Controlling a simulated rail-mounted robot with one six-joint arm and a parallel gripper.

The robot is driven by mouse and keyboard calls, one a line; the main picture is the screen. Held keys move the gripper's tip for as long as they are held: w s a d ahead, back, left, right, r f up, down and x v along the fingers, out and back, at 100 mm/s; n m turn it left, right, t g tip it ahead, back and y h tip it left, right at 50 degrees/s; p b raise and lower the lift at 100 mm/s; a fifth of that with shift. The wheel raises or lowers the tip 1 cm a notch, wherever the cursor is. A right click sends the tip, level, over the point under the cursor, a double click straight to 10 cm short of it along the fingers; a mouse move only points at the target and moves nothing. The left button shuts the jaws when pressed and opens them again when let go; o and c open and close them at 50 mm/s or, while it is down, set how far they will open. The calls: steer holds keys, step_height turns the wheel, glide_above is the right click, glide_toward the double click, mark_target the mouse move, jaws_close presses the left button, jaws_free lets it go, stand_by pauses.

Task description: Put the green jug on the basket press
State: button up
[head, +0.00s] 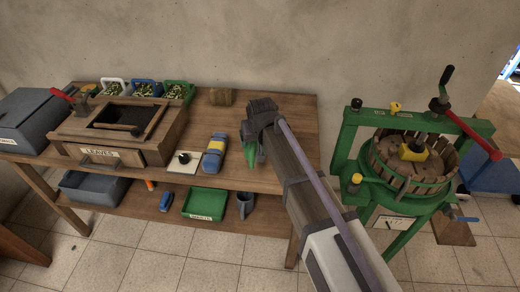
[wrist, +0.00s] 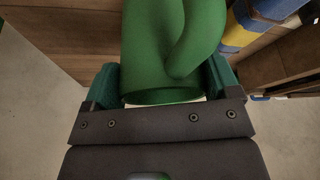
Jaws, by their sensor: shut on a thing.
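The green jug (wrist: 150,45) fills the top middle of the wrist view, with its handle on the right side. My gripper (wrist: 163,80) is shut on it, with one dark green finger on each side. In the head view my gripper (head: 257,128) is over the right part of the wooden workbench, and only a sliver of the green jug (head: 250,158) shows beneath it. The basket press (head: 345,150) stands at the right, apart from my gripper. It has a green frame, a round slatted wooden basket and a red-handled crank.
A blue and yellow object (head: 215,153) lies just left of my gripper on the workbench (head: 290,120). The wooden "LEAVES" box (head: 150,150) and several small crates are further left. A green tray (head: 205,203) and a grey jug (head: 245,205) sit on the lower shelf.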

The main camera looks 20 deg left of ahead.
mark_target(256, 147)
steer(key=shift+f, duration=0.25)
step_height(256, 147, down, 4)
steer(key=b, duration=0.3)
steer(key=shift+b, duration=0.35)
steer(key=shift+r+p, duration=0.3)
steer(key=shift+f, duration=0.25)
steer(key=o, duration=0.8)
steer(key=p+v, duration=1.1)
steer(key=v, duration=0.1)
steer(key=shift+d+r, duration=0.1)
steer(key=shift+r, duration=0.2)
